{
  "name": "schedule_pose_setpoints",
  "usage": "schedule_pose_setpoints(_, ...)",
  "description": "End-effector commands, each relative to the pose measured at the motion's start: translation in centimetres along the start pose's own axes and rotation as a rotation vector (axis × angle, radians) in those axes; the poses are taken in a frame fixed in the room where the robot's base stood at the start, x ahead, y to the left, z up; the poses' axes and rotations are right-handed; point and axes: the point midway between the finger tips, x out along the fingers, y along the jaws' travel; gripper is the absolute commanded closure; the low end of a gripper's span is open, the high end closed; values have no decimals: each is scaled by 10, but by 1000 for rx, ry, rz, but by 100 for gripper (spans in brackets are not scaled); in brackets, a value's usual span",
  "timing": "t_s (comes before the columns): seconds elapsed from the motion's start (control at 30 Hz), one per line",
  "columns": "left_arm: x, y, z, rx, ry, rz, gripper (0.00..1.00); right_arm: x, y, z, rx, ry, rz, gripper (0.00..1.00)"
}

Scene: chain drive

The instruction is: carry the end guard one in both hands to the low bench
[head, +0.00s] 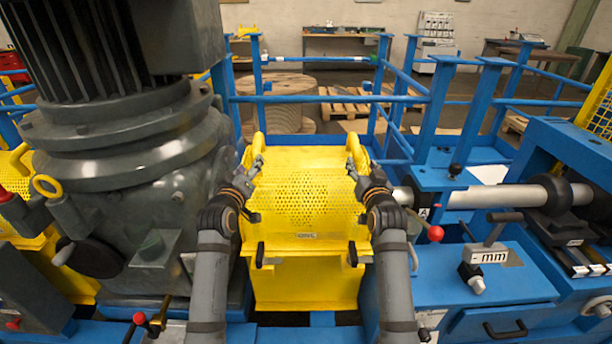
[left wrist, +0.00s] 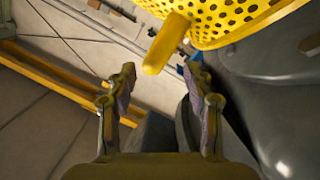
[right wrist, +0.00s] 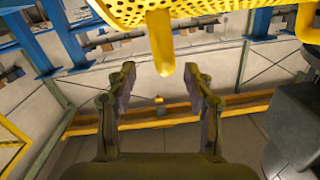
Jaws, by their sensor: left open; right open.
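The end guard one (head: 305,195) is a yellow guard with a perforated middle, standing between a dark grey motor unit and blue framework in the head view. My left gripper (head: 257,166) is at its left side and my right gripper (head: 353,170) is at its right side. Both are open and empty. In the left wrist view a yellow peg-like handle (left wrist: 166,42) lies just beyond the open fingers (left wrist: 160,85). In the right wrist view a similar yellow handle (right wrist: 160,42) lies ahead of the open fingers (right wrist: 160,85). I cannot tell which surface is the low bench.
The grey motor unit (head: 120,150) stands close on the left. Blue rails (head: 310,98) run behind the guard. A blue cabinet (head: 490,290) with a red-knobbed lever (head: 435,233) and a shaft (head: 490,197) are on the right. A wooden spool (head: 275,84) and tables (head: 340,43) stand further back.

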Motion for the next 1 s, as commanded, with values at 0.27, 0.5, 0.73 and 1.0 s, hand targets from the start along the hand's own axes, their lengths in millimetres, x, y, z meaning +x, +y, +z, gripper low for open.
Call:
schedule_pose_setpoints(0.27, 7, 10, -11, -20, 33, 22, 48, 7, -7, -14, 8, 40, -10, 48)
schedule_pose_setpoints(0.5, 17, 10, -11, -19, 32, 22, 48, 17, -7, -14, 5, 38, -10, 48)
schedule_pose_setpoints(0.73, 58, 11, -13, -18, 32, 22, 48, 58, -7, -16, 4, 38, -10, 48)
schedule_pose_setpoints(1.0, 100, 12, -14, -17, 31, 21, 48, 100, -8, -17, 6, 37, -10, 48)
